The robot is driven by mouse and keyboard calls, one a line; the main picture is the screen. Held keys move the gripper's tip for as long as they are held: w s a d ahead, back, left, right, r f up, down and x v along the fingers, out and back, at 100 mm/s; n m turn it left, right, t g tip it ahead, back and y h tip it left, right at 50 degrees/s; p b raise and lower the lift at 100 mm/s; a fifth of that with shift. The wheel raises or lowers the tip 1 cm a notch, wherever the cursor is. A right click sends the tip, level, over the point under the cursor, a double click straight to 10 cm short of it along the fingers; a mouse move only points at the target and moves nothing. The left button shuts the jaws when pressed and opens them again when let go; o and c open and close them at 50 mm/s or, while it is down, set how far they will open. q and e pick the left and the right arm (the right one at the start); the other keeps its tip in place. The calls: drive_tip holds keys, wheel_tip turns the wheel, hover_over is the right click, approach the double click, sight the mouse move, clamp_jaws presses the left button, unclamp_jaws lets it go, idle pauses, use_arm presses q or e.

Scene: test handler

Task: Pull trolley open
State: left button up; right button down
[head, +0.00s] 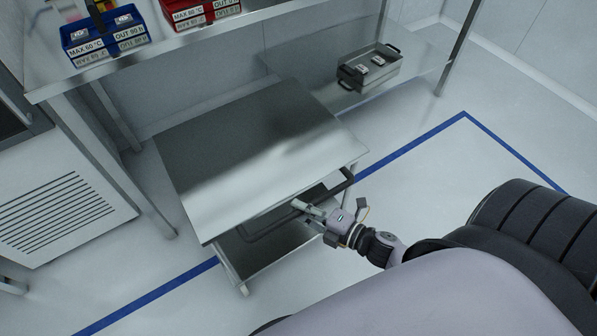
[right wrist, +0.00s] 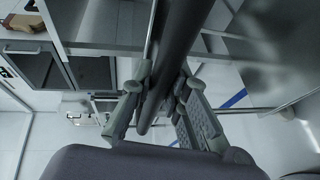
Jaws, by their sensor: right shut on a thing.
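The trolley (head: 250,140) is a metal cart with a flat, bare steel top and a lower shelf. It stands partly out from under the steel workbench. A dark handle bar (head: 270,226) runs along its front side. My right gripper (head: 304,210) is at this bar, with its fingers around it. In the right wrist view the dark bar (right wrist: 172,50) passes between the two fingers of my right gripper (right wrist: 158,100), which is shut on it. My left gripper is in neither view.
Blue (head: 105,38) and red (head: 197,12) labelled bins stand on the workbench (head: 255,22). A metal box with handles (head: 370,70) sits on the bench's lower shelf. A vented white cabinet (head: 50,205) is at left. Blue floor tape (head: 415,145) crosses clear floor.

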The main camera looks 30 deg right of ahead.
drive_tip(key=c, duration=1.5)
unclamp_jaws()
drive_tip(key=shift+c, duration=0.2)
drive_tip(key=v, duration=1.2)
